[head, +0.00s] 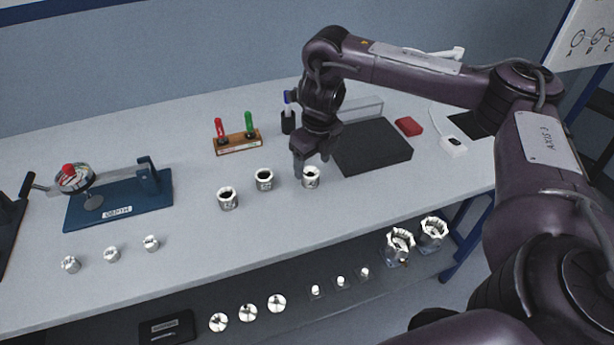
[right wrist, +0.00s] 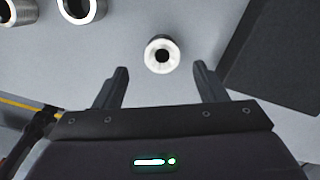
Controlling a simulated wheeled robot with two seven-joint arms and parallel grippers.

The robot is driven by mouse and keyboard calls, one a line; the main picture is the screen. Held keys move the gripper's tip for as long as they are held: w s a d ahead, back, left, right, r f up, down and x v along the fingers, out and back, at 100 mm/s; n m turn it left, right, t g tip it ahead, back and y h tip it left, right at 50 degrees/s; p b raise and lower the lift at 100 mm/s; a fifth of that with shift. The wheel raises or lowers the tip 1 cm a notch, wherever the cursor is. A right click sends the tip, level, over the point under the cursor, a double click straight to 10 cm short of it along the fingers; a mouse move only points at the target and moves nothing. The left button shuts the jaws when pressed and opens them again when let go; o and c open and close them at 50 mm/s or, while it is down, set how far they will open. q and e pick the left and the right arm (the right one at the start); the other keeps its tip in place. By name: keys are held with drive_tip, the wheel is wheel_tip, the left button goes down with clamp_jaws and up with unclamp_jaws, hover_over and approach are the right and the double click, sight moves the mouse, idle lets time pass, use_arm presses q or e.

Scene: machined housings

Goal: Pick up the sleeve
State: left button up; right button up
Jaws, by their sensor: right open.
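The sleeve, a short pale metal cylinder with a dark bore (head: 311,181), stands upright on the table below my right gripper (head: 311,166). In the right wrist view the sleeve (right wrist: 149,57) shows end-on, roughly centred between the fingertips of my right gripper (right wrist: 160,69). Both fingers are apart from it, with a gap on each side. The right gripper is open and empty. Two similar cylinders stand to the left, a middle one (head: 264,184) and a left one (head: 228,203). My left gripper is not in view.
A dark flat block (head: 375,152) lies close to the right of the sleeve. A wooden stand with red and green pens (head: 238,147) is behind. A blue gauge fixture (head: 115,205) and several small pale parts (head: 111,254) are at left. The table in front is clear.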

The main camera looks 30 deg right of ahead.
sight(310, 173)
wheel_tip(310, 173, down, 2)
drive_tip(key=shift+w+d, duration=0.1)
drive_tip(key=shift+w, duration=0.05)
drive_tip(key=f, duration=0.1)
drive_tip(key=f+p, duration=0.1)
drive_tip(key=shift+w+f, duration=0.3)
drive_tip(key=shift+w, duration=0.05)
drive_tip(key=shift+w+f, duration=0.1)
drive_tip(key=shift+f, duration=0.2)
drive_tip(key=c, duration=1.2)
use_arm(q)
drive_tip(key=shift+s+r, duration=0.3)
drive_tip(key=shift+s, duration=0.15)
use_arm(e)
drive_tip(key=shift+c, duration=0.3)
drive_tip(key=shift+r, duration=0.1)
